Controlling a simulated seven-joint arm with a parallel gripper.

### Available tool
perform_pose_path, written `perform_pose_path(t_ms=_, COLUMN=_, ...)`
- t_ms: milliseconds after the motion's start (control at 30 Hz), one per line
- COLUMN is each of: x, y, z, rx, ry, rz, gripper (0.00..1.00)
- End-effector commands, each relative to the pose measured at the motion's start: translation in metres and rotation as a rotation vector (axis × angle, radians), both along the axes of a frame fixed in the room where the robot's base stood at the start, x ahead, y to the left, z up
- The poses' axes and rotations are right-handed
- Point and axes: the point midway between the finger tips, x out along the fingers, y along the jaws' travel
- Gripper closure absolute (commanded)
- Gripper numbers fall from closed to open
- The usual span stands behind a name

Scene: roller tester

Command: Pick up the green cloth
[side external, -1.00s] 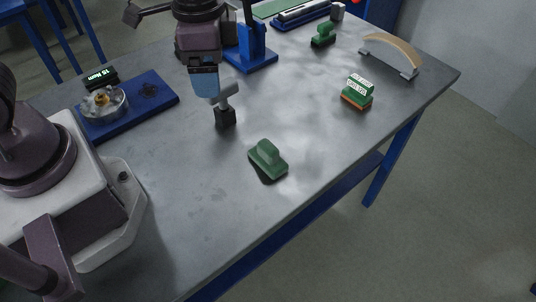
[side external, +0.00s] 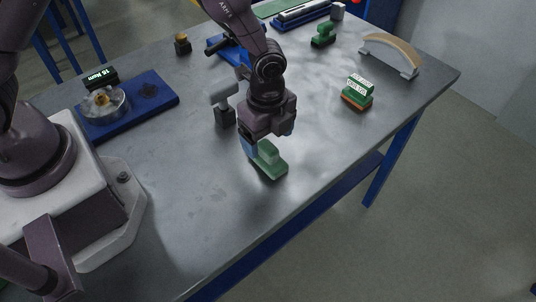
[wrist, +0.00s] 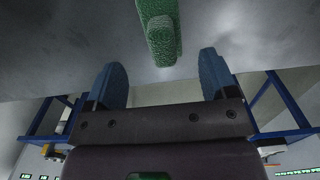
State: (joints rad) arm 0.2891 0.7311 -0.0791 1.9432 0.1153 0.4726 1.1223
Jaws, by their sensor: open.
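The only green thing near my gripper is a block-like pad with a raised grip (side external: 270,160), lying on the grey table; no loose, flat cloth shows. In the wrist view the green pad (wrist: 160,28) has a rough, fabric-like texture and lies ahead of the gap between the fingers. My gripper (side external: 250,149) is just above and beside the pad's left end, partly hiding it in the side view. In the wrist view my gripper (wrist: 162,66) has its two blue fingers wide apart with nothing between them. I cannot tell whether a finger touches the pad.
A grey post on a dark block (side external: 225,116) stands close left of my gripper. A green labelled block (side external: 357,91), another green block (side external: 323,36) and a wooden arch (side external: 392,50) are further right and back. A blue plate with a dial (side external: 150,98) lies left. The table's front is clear.

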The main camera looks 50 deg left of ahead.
Motion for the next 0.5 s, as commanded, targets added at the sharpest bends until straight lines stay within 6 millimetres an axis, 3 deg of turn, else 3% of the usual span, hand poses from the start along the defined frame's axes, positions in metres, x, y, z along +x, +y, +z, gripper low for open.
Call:
perform_pose_path(t_ms=267, x=0.001, y=0.001, z=-0.024, rx=0.001, ry=0.001, rz=0.002, gripper=0.21)
perform_pose_path(t_ms=500, x=0.003, y=0.002, z=-0.059, rx=0.0, ry=0.001, rz=0.002, gripper=0.21)
